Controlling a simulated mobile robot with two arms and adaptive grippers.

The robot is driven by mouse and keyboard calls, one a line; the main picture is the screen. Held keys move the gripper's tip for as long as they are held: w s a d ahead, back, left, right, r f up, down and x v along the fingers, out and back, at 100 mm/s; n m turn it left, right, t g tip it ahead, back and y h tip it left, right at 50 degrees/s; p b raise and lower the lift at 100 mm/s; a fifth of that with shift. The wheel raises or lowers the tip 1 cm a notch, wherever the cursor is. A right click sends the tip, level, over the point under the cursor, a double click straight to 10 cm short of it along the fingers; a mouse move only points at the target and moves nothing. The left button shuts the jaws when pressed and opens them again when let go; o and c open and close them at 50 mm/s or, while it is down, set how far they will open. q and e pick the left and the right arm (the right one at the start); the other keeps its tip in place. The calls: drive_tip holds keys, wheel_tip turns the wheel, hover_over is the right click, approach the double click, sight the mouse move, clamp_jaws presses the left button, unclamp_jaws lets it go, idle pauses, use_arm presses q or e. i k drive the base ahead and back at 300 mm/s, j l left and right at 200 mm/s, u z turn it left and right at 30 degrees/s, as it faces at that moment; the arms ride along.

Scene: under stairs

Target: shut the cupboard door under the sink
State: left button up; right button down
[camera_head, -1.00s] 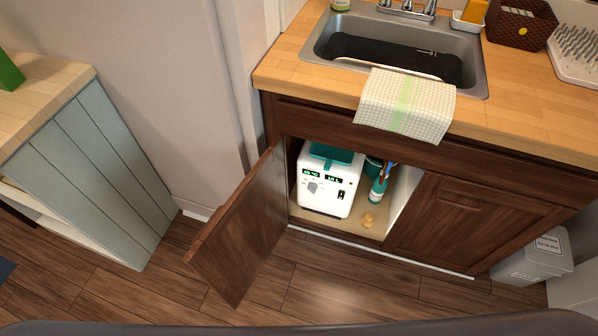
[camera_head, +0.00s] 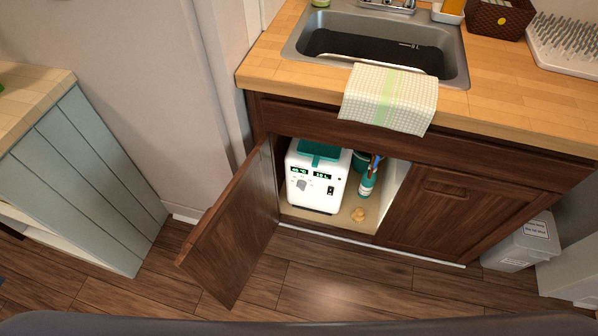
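The cupboard door (camera_head: 234,232) under the sink is dark brown wood. It stands wide open, hinged at the left of the opening and swung out toward me over the floor. The cupboard (camera_head: 349,222) is open behind it. The right-hand cupboard door (camera_head: 452,207) is shut. Neither of my grippers is in view.
A sink (camera_head: 455,62) is set in the wooden counter (camera_head: 520,100), with a checked towel (camera_head: 390,98) hanging over its front edge. A blue-grey panelled unit (camera_head: 88,185) stands at the left. A grey bin (camera_head: 522,246) stands at the right. The floor (camera_head: 330,290) before the cupboard is clear.

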sight(221, 254)
drive_tip(key=j+z, duration=0.2)
drive_tip(key=z, duration=0.15)
drive_tip(key=j+z, duration=0.4)
drive_tip(key=z, duration=0.25)
drive_tip(key=k+j+z, duration=0.1)
drive_tip(key=j, duration=0.35)
drive_tip(key=k+j+z, duration=0.1)
drive_tip(key=j, duration=0.3)
drive_tip(key=k+j+z, duration=0.1)
drive_tip(key=k+j, duration=0.2)
drive_tip(key=k+j+z, duration=0.1)
drive_tip(key=j, duration=0.4)
drive_tip(key=k+j+z, duration=0.1)
drive_tip(key=k+j, duration=0.15)
drive_tip(key=j, duration=0.15)
